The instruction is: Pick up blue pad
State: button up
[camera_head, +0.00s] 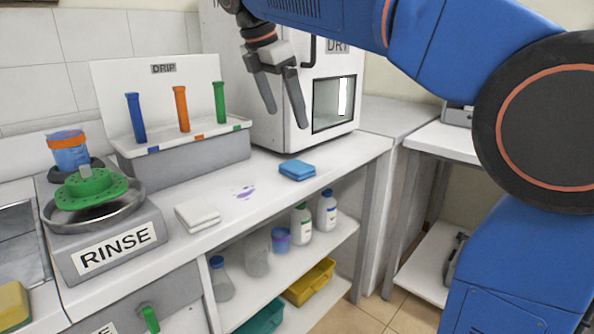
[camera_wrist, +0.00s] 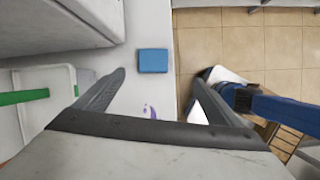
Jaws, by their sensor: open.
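The blue pad (camera_head: 297,170) lies flat on the white counter, near its front edge and in front of the white DRY box. It also shows in the wrist view (camera_wrist: 153,61), beyond the fingertips and between their lines. My gripper (camera_head: 283,109) is open and empty, pointing down above the counter, in front of the DRY box and apart from the pad. In the wrist view my gripper (camera_wrist: 160,82) has both fingers spread wide with nothing between them.
A white pad (camera_head: 198,214) and a purple stain (camera_head: 244,193) are on the counter (camera_head: 272,204). The DRIP rack (camera_head: 187,152) with coloured tubes stands behind. The DRY box (camera_head: 270,60) is close behind my gripper. Bottles (camera_head: 326,210) stand on the shelf below.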

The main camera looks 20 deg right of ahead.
jog(key=w+a+r+n, duration=0.1)
jog(key=w+a, duration=0.1)
send_over(297, 165)
jog(key=s+a, duration=0.1)
jog(key=a, duration=0.1)
notch_tip(297, 165, down, 11)
jog(key=shift+s+r, duration=0.1)
jog(key=shift+a+x, duration=0.2)
jog(key=shift+x, duration=2.45)
jog(key=c, duration=1.1)
